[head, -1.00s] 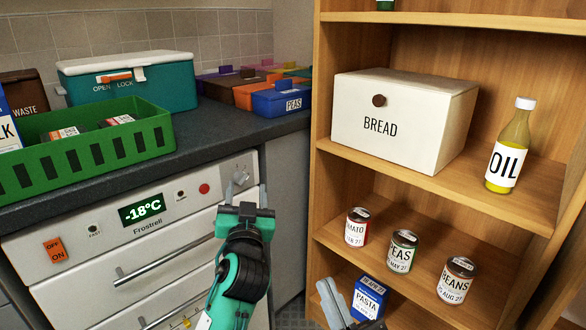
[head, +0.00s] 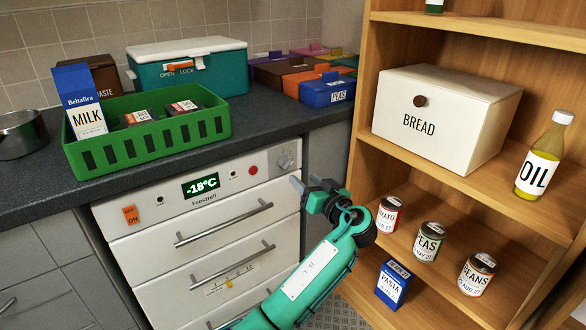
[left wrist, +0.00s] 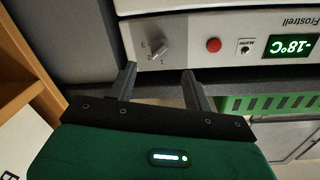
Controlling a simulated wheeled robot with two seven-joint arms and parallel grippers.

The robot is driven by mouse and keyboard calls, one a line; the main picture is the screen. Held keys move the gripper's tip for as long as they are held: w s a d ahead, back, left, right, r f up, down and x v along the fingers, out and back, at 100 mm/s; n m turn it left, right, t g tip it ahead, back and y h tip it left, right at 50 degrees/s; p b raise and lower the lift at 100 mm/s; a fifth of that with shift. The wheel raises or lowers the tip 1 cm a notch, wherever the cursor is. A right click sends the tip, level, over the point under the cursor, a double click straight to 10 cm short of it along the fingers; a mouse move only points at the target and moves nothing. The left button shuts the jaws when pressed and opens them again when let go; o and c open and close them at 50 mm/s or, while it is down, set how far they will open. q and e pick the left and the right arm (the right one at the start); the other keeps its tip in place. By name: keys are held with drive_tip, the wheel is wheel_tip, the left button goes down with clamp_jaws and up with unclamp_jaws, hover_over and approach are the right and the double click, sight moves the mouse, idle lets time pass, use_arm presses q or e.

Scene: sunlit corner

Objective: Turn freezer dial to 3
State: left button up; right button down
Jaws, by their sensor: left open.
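The freezer (head: 160,225) is a white drawer unit under the counter, with a lit -18°C display (head: 200,186). Its grey dial (head: 285,160) sits at the right end of the panel. In the left wrist view the dial (left wrist: 158,48) shows a raised bar, tilted, with small marks around it that I cannot read surely. My left gripper (head: 312,187) is open and empty, below and right of the dial in the head view. In the left wrist view its fingertips (left wrist: 159,70) point at the panel, apart from the dial. My right gripper is not in view.
A red button (head: 253,170) and an orange off/on switch (head: 130,214) share the panel. Drawer handles (head: 224,224) stick out below. A green crate (head: 150,150) stands on the counter above. A wooden shelf (head: 400,190) with cans stands close at right.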

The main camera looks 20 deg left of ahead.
sight(289, 166)
use_arm(q)
drive_tip(key=x, duration=0.8)
drive_tip(key=shift+w+a+b, duration=0.1)
drive_tip(key=shift+a+b, duration=0.05)
drive_tip(key=shift+b, duration=0.15)
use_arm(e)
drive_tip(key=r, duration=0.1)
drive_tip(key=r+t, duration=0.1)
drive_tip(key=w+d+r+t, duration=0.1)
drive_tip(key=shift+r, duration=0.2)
use_arm(q)
drive_tip(key=c, duration=1)
